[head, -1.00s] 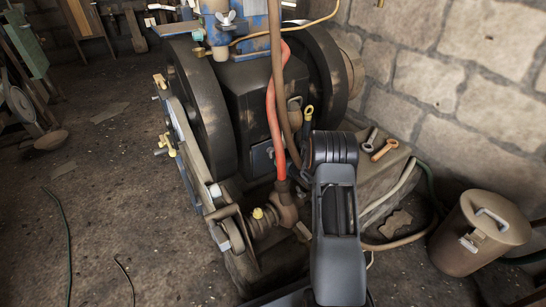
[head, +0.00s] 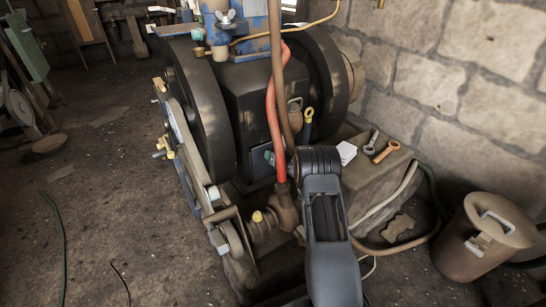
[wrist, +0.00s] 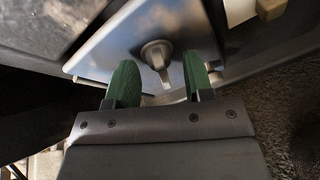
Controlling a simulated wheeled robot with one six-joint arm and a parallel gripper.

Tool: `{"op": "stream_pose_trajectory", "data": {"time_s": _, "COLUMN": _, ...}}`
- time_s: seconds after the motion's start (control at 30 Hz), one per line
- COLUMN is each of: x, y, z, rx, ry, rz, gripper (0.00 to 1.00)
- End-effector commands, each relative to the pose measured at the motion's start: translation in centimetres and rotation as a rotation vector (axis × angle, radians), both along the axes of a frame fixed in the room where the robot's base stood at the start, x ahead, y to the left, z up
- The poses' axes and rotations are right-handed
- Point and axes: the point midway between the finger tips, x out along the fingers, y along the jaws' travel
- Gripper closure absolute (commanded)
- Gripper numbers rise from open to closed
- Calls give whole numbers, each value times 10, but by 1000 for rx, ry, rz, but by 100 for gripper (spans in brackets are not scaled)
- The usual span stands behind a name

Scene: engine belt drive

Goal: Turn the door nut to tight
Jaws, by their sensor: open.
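The door nut (wrist: 157,56) is a grey metal knob with a narrow wing pointing down, set on a smooth metal door plate (wrist: 118,48) in the wrist view. My gripper (wrist: 160,66) has two green fingers, one on each side of the nut's wing, with gaps on both sides. It is open and empty; I cannot tell how far the fingertips are from the plate. In the head view my dark arm reaches to the lower part of the engine (head: 265,110) and hides most of the door and the nut.
A red hose (head: 272,115) and a brown pipe run down close to the left of my arm. Wrenches (head: 386,151) and a white paper (head: 346,152) lie on the block to the right. A lidded brown can (head: 485,235) stands on the floor at right.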

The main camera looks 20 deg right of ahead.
Motion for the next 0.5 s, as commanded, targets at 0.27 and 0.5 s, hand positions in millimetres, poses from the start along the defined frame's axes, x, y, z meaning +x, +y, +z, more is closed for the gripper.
{"op": "stream_pose_trajectory", "data": {"time_s": 0.27, "x": 0, "y": 0, "z": 0, "rx": 0, "ry": 0, "rz": 0, "gripper": 77}}
{"op": "stream_pose_trajectory", "data": {"time_s": 0.5, "x": 0, "y": 0, "z": 0, "rx": 0, "ry": -1, "rz": 0, "gripper": 100}}
